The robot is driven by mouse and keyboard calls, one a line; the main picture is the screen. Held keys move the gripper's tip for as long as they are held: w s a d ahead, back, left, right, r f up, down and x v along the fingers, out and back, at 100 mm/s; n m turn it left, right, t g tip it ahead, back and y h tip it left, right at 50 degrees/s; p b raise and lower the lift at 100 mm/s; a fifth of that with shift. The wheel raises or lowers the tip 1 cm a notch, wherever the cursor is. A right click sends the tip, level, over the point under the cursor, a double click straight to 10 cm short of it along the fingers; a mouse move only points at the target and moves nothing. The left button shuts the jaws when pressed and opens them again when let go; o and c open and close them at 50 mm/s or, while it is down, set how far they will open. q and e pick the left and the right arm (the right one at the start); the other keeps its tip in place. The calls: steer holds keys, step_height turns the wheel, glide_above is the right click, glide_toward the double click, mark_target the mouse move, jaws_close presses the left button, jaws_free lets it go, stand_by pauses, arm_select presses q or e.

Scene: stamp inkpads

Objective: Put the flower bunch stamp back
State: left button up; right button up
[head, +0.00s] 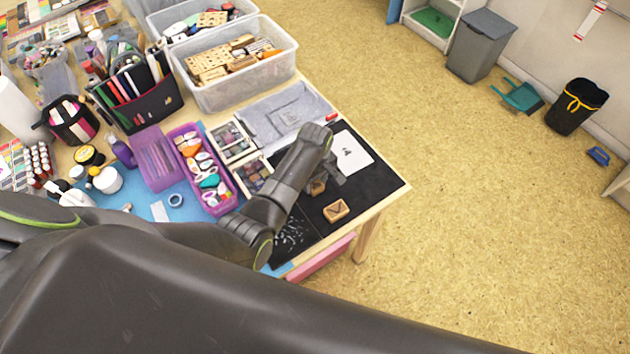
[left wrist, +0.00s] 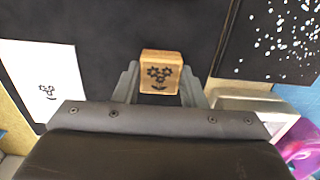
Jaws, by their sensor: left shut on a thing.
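The flower bunch stamp (left wrist: 160,73) is a small wooden block with a black flower bunch picture on its face. In the left wrist view it sits between the two fingertips of my left gripper (left wrist: 160,88), which is shut on it. In the head view my left gripper (head: 327,178) is over the black mat (head: 385,187), and the stamp (head: 317,187) is partly hidden by it. I cannot tell whether the stamp touches the mat. A white card (head: 350,152) with a small dark print lies behind the gripper; it also shows in the left wrist view (left wrist: 40,82). My right gripper is not in view.
A second wooden stamp (head: 336,210) lies on the mat in front of the gripper. A purple tray (head: 219,211) of inkpads, ink boxes (head: 231,141) and a clear bin (head: 235,97) of wooden stamps stand left and behind. The table's right edge is close to the mat.

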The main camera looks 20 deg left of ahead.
mark_target(315, 185)
arm_select(q)
steer(key=shift+f, duration=0.15)
steer(key=o, duration=1)
step_height(315, 185, up, 12)
steer(key=shift+r, duration=0.2)
